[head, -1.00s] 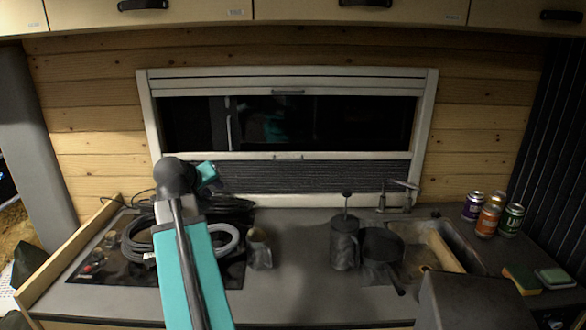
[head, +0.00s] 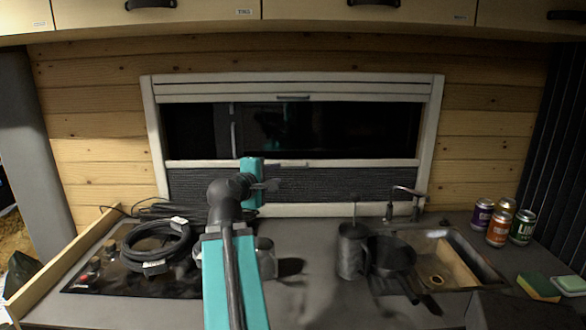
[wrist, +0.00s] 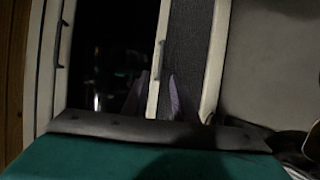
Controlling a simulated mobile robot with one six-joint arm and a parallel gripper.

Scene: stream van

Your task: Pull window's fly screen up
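The window (head: 435,130) has a pale frame on the plank wall. The fly screen (head: 350,184), dark and pleated, covers its lower part. A pale bar (head: 365,163) with a small handle (head: 294,163) runs along its top edge. My gripper (head: 274,186) is in front of the screen, just below and left of the handle in the head view. In the wrist view, my gripper (wrist: 157,95) is open, its fingers appearing on either side of the bar (wrist: 157,80), near the handle (wrist: 160,55). I cannot tell whether they touch the bar.
The counter below holds a coiled hose (head: 155,248), a dark pot (head: 352,250), a pan (head: 392,255), a sink with a tap (head: 408,195) and several cans (head: 498,228). A second blind (head: 210,92) sits at the window's top. Cabinets (head: 310,12) overhang above.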

